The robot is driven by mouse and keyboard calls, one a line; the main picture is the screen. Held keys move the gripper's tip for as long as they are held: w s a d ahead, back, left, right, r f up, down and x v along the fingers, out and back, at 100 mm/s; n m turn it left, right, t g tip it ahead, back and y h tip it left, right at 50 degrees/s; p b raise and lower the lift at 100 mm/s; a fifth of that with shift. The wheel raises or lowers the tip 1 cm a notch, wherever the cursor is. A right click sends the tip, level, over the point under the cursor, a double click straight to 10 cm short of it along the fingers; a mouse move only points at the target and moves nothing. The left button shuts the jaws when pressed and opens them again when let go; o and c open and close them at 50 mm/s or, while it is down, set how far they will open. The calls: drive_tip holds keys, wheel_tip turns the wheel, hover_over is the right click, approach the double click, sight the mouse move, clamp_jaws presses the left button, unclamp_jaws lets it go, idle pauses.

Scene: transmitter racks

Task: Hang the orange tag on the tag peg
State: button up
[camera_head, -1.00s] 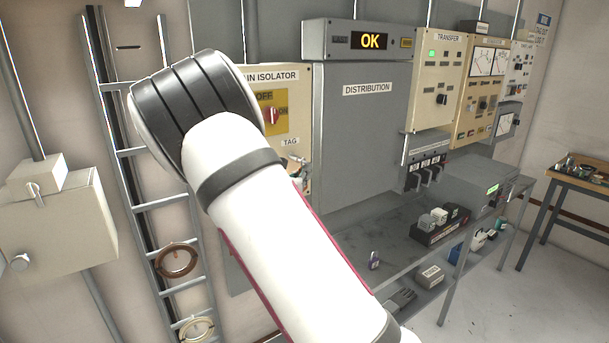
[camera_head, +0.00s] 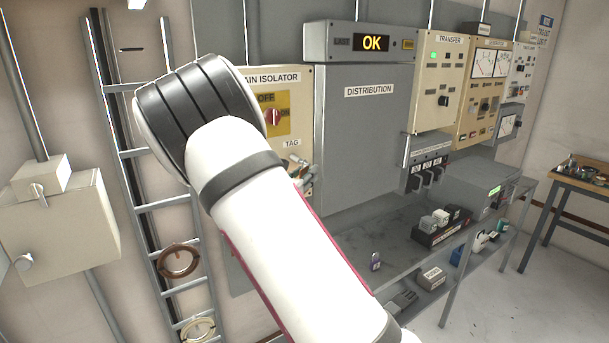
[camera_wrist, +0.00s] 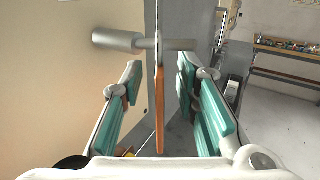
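The orange tag (camera_wrist: 160,112) shows nearly edge-on in the wrist view, upright between my fingers. A thin pale hanger (camera_wrist: 158,25) runs up from it across the tag peg (camera_wrist: 122,41), which sticks out from the cream panel and ends in a crossbar. I cannot tell for certain whether the hanger loops around the peg. My gripper (camera_wrist: 160,100) is open, with teal pads on both sides of the tag and gaps between. In the head view the peg (camera_head: 297,160) shows below the TAG label; my arm hides the tag and most of the gripper.
The cream main isolator box (camera_head: 301,84) is close to my gripper, beside the grey distribution cabinet (camera_head: 365,140). A grey bench (camera_head: 385,235) runs below. A ladder (camera_head: 140,153) stands to the left. Floor space is free at right.

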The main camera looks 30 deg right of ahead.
drive_tip(key=shift+a, duration=0.1)
drive_tip(key=v, duration=1.2)
drive_tip(key=s+d+r+m+g+y, duration=0.1)
drive_tip(key=s+d+m+g+y, duration=0.35)
drive_tip(key=s+m, duration=0.8)
drive_tip(key=s+a+m+g+y+b, duration=0.1)
drive_tip(key=s+a+m+g+y, duration=0.15)
drive_tip(key=s, duration=0.35)
drive_tip(key=s+a+m+g+y, duration=0.1)
drive_tip(key=s+a+m+y, duration=0.25)
drive_tip(key=s, duration=0.35)
drive_tip(key=s+a+r+m+t+y, duration=0.2)
drive_tip(key=a+m, duration=0.1)
drive_tip(key=a, duration=0.2)
drive_tip(key=s+a+r+m+t+y, duration=0.1)
drive_tip(key=s+a+r+m+y, duration=0.1)
drive_tip(key=a, duration=0.3)
drive_tip(key=shift+s+r+m+t, duration=0.4)
drive_tip(key=shift+s+m, duration=0.15)
drive_tip(key=shift+s, duration=0.2)
drive_tip(key=shift+a+y, duration=0.1)
drive_tip(key=shift+y, duration=0.15)
idle(2.0)
